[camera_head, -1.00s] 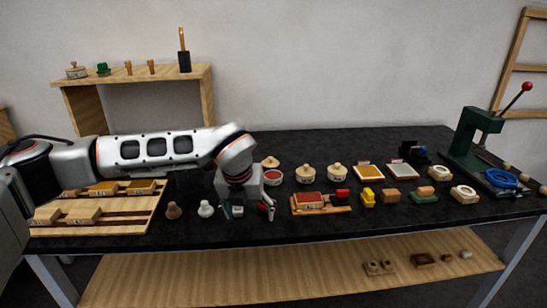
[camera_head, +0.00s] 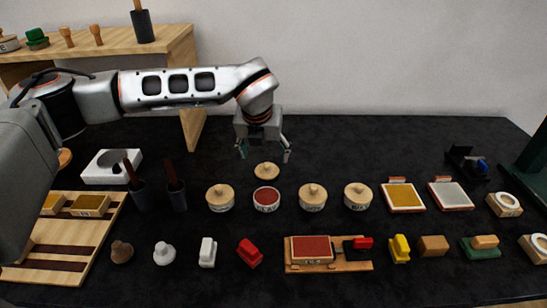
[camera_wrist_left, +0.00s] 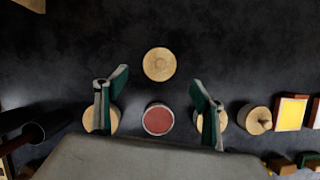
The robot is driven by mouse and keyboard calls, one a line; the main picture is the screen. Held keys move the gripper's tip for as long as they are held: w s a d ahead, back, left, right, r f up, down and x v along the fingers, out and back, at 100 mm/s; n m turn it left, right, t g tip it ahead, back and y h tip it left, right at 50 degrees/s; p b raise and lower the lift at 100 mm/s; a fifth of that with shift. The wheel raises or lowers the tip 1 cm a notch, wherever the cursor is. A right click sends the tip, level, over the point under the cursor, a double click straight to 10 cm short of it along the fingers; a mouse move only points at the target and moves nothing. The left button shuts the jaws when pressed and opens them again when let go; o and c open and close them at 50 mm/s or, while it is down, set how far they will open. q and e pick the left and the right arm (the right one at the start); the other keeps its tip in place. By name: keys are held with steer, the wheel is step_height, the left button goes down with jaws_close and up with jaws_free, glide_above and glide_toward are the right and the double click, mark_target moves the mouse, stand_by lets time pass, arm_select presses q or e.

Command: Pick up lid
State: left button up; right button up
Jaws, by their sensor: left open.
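A round wooden lid with a knob (camera_head: 266,170) lies on the black table just behind an open pot of red paste (camera_head: 266,198). In the left wrist view the lid (camera_wrist_left: 160,64) shows from above, with the red pot (camera_wrist_left: 159,119) below it in the picture. My left gripper (camera_head: 265,154) is open and empty, fingers pointing down, above the table near the lid. In the wrist view its two fingers stand on either side of the column of lid and pot. My right gripper is not in view.
Lidded pots (camera_head: 220,197) (camera_head: 312,197) (camera_head: 357,196) flank the red pot. Dark cups with tools (camera_head: 139,197) stand to the left, near a wooden rack (camera_head: 67,241). Small blocks and stamps fill the front row. The table behind the lid is mostly clear.

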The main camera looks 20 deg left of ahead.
mark_target(266, 166)
arm_select(q)
steer(key=shift+w+f, duration=0.15)
steer(key=shift+w, duration=0.05)
step_height(266, 166, down, 2)
steer(key=shift+w+a+f, duration=0.1)
steer(key=shift+w, duration=0.05)
steer(key=x, duration=0.5)
steer(key=shift+w, duration=0.1)
steer(key=c, duration=1)
